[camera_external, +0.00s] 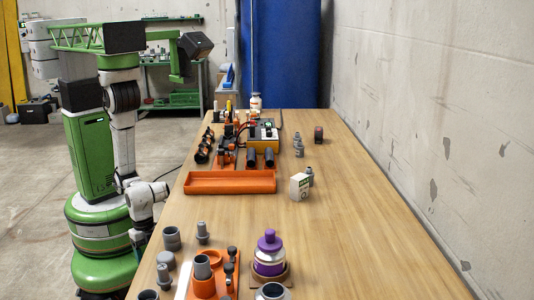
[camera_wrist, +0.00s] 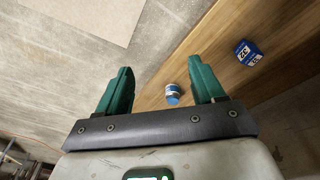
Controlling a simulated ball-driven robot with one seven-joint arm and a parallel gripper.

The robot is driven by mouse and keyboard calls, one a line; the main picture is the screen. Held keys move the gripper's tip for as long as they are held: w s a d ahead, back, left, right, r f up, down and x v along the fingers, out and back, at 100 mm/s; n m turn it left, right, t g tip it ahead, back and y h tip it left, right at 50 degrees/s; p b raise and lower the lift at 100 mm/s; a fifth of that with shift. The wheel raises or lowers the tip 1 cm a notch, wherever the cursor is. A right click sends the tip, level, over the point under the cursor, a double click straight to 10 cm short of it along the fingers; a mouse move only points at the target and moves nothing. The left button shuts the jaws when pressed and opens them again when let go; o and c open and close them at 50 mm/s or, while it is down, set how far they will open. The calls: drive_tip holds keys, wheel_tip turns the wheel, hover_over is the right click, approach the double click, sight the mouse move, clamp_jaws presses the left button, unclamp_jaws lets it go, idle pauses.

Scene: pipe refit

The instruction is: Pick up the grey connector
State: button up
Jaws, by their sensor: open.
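Several grey pipe pieces stand on the wooden table, and I cannot tell which one is the grey connector. Near the front left are a wide grey ring (camera_external: 172,238), a stepped grey fitting (camera_external: 203,232) and another grey fitting (camera_external: 164,277). More small grey fittings (camera_external: 298,148) stand farther back. In the external view my arm hangs at the table's left edge, beside the front grey pieces. No grey connector shows in the wrist view.
An orange tray (camera_external: 230,190) lies mid-table; an orange fixture (camera_external: 205,287) and a purple-white bottle (camera_external: 269,255) stand at the front. The right side is clear. The wrist view shows a blue-white cylinder (camera_wrist: 172,94) and blue box (camera_wrist: 247,52).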

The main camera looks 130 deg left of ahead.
drive_tip(key=w+d+r+t+h+p, duration=0.1)
drive_tip(key=w+d+r+p, duration=0.35)
drive_tip(key=w+r, duration=0.4)
drive_tip(key=w+d+r+t+h+p, duration=0.15)
drive_tip(key=w+d+r+p, duration=0.35)
drive_tip(key=r, duration=0.7)
drive_tip(key=w+d+r+t+p, duration=0.1)
drive_tip(key=w+d+r+p, duration=0.3)
drive_tip(key=w+r, duration=0.55)
drive_tip(key=w+a+r+n+y+b, duration=0.3)
drive_tip(key=w+a, duration=0.7)
drive_tip(key=a, duration=0.5)
wheel_tip(320, 180, up, 3)
drive_tip(key=n+g+b, duration=0.4)
drive_tip(key=g, duration=0.1)
hover_over(309, 168)
drive_tip(key=shift+w+y, duration=0.25)
drive_tip(key=shift+w, duration=0.05)
drive_tip(key=shift+s+a+f+m, duration=0.1)
drive_tip(key=shift+s+a+m, duration=0.1)
drive_tip(key=shift+s+m, duration=0.1)
drive_tip(key=shift+f, duration=0.2)
wheel_tip(309, 168, down, 10)
drive_tip(key=shift+d+f+b, duration=0.1)
drive_tip(key=shift+f+b, duration=0.1)
drive_tip(key=shift+b, duration=0.85)
